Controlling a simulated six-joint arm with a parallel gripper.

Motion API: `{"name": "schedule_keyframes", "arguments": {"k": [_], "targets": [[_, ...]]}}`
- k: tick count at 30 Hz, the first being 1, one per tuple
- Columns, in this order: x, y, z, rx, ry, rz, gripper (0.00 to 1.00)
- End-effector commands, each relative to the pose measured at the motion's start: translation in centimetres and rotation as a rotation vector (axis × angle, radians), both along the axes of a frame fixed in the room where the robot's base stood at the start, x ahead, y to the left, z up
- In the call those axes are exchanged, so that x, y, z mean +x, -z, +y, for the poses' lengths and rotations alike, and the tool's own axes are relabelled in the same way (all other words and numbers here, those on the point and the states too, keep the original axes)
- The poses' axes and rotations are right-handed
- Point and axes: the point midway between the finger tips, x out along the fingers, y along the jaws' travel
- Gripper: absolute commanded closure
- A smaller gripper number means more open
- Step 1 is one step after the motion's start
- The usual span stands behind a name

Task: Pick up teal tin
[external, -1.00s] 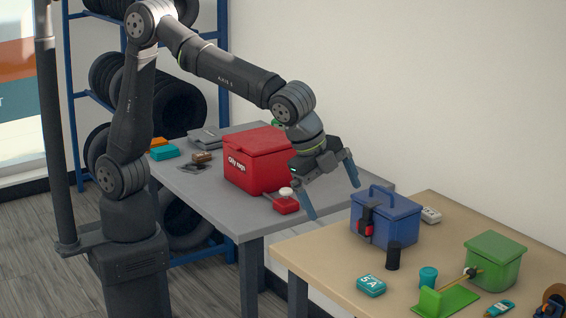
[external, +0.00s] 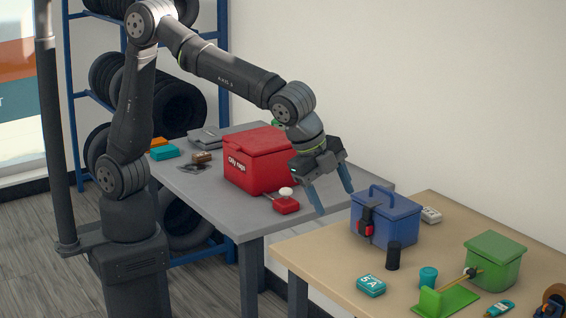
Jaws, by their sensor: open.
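A flat teal tin (external: 371,286) with a white "5A" label lies on the tan table, near its front edge. A small teal cylinder (external: 428,278) stands upright to its right on the same table; I cannot tell for sure which of the two is the teal tin. My gripper (external: 334,201) is open and empty, with its fingers pointing down. It is in the air between the red box and the blue box, up and left of both teal things in the picture.
A blue box (external: 400,222) with a handle and a black cylinder (external: 393,256) stand behind the tin. A green box (external: 495,263) and green holder (external: 447,299) are to the right. A red box (external: 262,165) and red can (external: 286,205) sit on the grey table.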

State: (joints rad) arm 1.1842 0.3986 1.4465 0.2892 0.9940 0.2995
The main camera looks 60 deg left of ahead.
Motion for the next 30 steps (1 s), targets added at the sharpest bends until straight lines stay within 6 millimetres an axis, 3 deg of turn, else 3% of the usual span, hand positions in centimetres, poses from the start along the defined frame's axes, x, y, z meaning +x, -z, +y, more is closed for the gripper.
{"name": "schedule_keyframes", "arguments": {"k": [8, 11, 21, 26, 30], "targets": [[0.2, 0.2, 0.1, 0.001, -0.001, 0.01, 0.36], [1.4, 1.3, 0.7, -0.002, 0.001, 0.061, 0.36], [7.9, 5.4, 3.2, -0.143, 0.026, 0.316, 0.36], [9.2, 6.1, 3.5, -0.191, 0.033, 0.349, 0.36], [9.2, 7.8, 2.8, -0.194, 0.035, 0.353, 0.36]]}}
